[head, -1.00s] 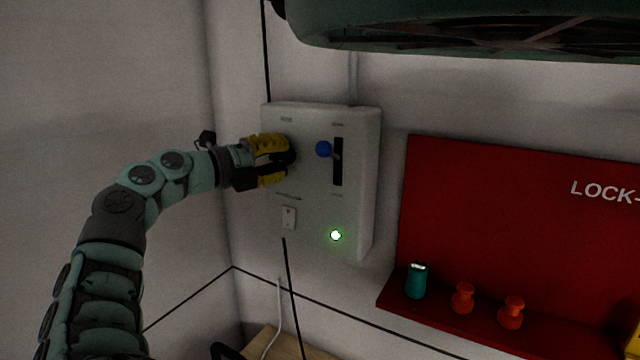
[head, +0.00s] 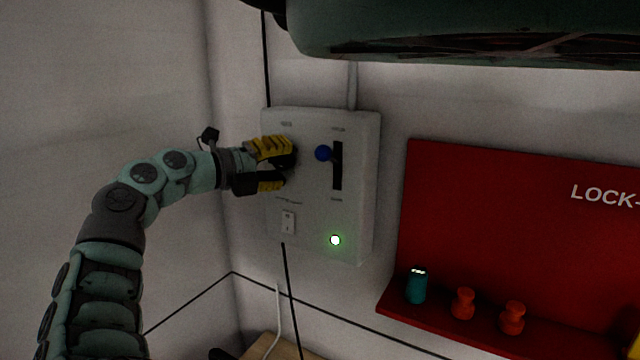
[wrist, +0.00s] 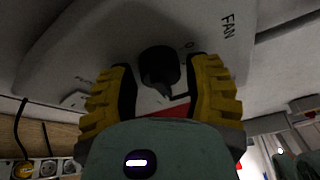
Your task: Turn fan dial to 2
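The fan dial (wrist: 160,68) is a round black knob with a pointed tip, on the white panel beside the printed word FAN in the wrist view. Its tip points toward the palm in that view; a small mark like a 0 sits beside it, and I cannot read which setting it is on. My gripper (wrist: 168,92) has its yellow-padded fingers apart, one on each side of the dial, with gaps visible. In the head view my gripper (head: 285,165) is at the panel's left part, and it largely hides the dial there.
A red lock-out board (head: 480,220) stands to the right. The wall to the left is bare.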

